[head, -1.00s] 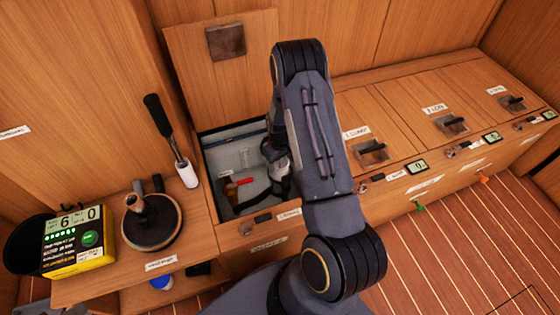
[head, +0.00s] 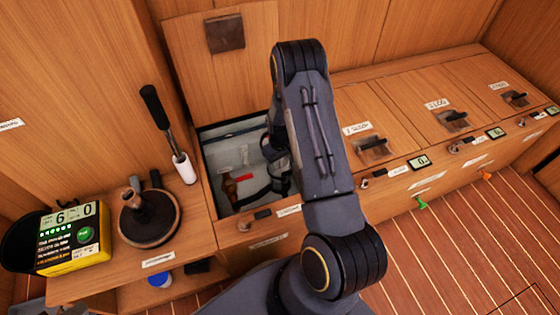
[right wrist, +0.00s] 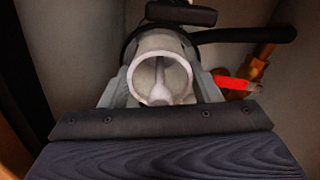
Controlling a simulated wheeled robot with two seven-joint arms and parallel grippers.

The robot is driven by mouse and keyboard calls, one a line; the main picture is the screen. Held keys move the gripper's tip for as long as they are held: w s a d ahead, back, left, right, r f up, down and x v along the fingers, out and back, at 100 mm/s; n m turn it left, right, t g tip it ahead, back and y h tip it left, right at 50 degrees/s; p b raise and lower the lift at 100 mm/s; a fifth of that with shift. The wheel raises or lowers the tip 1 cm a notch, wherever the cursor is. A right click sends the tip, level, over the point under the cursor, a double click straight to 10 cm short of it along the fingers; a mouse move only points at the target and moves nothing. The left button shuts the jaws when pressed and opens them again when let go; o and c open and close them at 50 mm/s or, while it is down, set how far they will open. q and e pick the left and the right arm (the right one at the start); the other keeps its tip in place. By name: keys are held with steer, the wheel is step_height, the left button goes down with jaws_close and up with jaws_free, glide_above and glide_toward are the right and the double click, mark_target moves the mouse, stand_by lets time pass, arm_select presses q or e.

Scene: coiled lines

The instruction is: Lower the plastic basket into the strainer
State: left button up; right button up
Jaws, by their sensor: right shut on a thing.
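The plastic basket (right wrist: 162,72) is a whitish, round, open-topped cup with a central stem, seen from above in the right wrist view. My right gripper (right wrist: 160,88) is shut on it, one pale finger at each side. A dark rounded body, apparently the strainer (right wrist: 131,48), shows behind the basket with a black hose leading right. Whether the basket sits inside it or above it, I cannot tell. In the head view my right gripper (head: 277,160) is down in the open locker, mostly covered by my arm. Basket and strainer are hidden there. My left gripper is not in view.
The locker (head: 222,157) has pale walls, with a red-handled brass valve (head: 232,188) at its left. Its lid (head: 222,75) stands open behind. On the left shelf are a round dark disc (head: 150,222), a yellow meter (head: 75,238) and a black-handled tool (head: 157,108).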

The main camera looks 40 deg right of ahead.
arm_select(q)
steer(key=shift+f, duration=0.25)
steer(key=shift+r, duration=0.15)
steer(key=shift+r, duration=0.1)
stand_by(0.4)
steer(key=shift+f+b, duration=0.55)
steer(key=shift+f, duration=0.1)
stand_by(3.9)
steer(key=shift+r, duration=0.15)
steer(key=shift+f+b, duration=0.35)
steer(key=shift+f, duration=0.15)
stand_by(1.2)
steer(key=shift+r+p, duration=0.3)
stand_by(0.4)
